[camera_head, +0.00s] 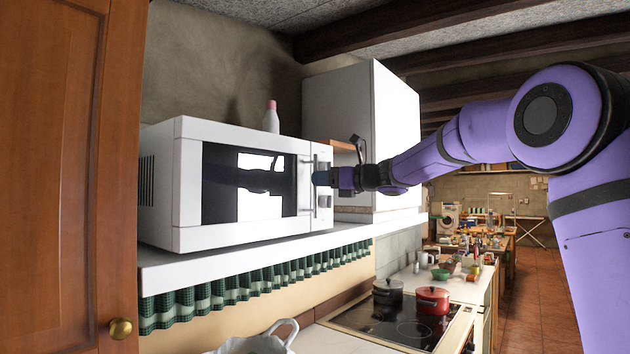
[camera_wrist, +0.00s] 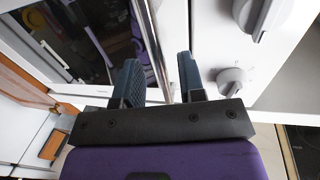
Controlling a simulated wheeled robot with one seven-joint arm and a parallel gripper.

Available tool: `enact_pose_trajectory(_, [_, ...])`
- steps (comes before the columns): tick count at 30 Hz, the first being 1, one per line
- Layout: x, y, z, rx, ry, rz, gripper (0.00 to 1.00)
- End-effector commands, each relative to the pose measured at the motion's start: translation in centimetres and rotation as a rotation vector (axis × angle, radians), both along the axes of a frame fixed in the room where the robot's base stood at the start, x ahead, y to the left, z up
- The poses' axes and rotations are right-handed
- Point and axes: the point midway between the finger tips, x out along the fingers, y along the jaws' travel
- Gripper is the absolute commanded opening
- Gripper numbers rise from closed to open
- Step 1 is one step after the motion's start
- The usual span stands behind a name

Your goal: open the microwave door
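The white microwave (camera_head: 185,185) stands on a white shelf, and its dark glass door (camera_head: 222,185) looks shut. The upright metal door handle (camera_head: 313,200) is at the door's right edge, beside the control panel with its knobs (camera_head: 325,201). My gripper (camera_head: 322,178) is at the handle, reaching in from the right. In the wrist view, the two dark fingers of my gripper (camera_wrist: 160,78) are apart. The handle (camera_wrist: 152,40) runs between them, with a gap visible on the right side. Whether the left finger touches it I cannot tell. A knob (camera_wrist: 232,80) is close to the right finger.
A white bottle with a pink cap (camera_head: 271,118) stands on top of the microwave. A wooden cabinet door (camera_head: 60,180) fills the left side. A white wall cabinet (camera_head: 350,110) is behind my arm. Black and red pots (camera_head: 432,299) stand on the hob below.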

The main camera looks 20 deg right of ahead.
Motion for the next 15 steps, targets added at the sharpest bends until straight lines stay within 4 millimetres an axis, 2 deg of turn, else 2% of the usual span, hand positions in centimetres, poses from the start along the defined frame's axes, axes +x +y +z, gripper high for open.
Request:
enact_pose_trajectory(6, [1.4, 1.6, 0.0, 0.001, -0.001, 0.001, 0.37])
enact_pose_trajectory(15, [1.7, 1.8, 0.0, -0.001, -0.001, 0.0, 0.37])
